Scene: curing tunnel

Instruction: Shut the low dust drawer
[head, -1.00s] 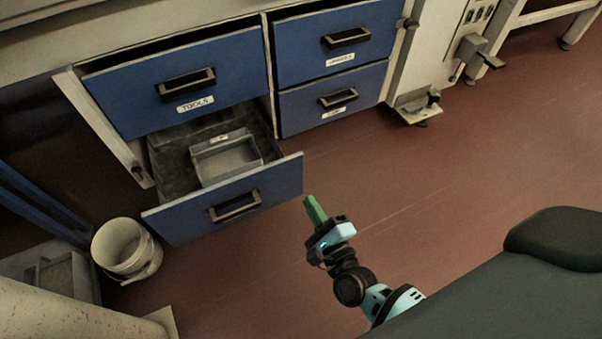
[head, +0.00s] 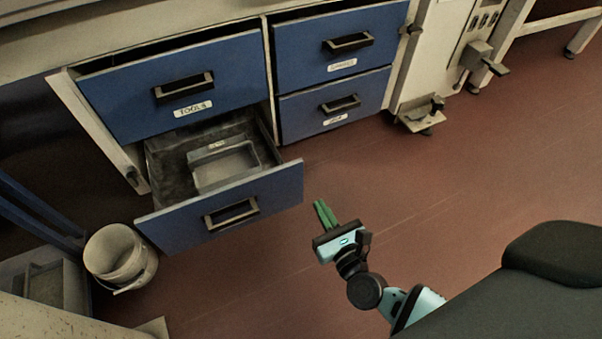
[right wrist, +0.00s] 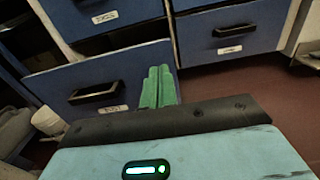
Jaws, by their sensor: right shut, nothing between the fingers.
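The low dust drawer (head: 275,193) is pulled out at the lower left of the cabinet, below the TOOLS drawer. It has a blue front with a black handle, and a grey tray (head: 228,168) sits inside. Its front also shows in the right wrist view (right wrist: 140,75). My right gripper (head: 321,206), with green fingers, is shut and empty. In the head view it is just right of the drawer front's right end, apart from it. In the right wrist view the fingers (right wrist: 159,88) overlap the right end of the front. My left gripper is not in view.
The TOOLS drawer (head: 135,105) above stands slightly open. Two more blue drawers (head: 290,60) are to the right. A white bucket (head: 118,258) stands on the floor left of the open drawer. The red-brown floor (head: 440,180) to the right is clear.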

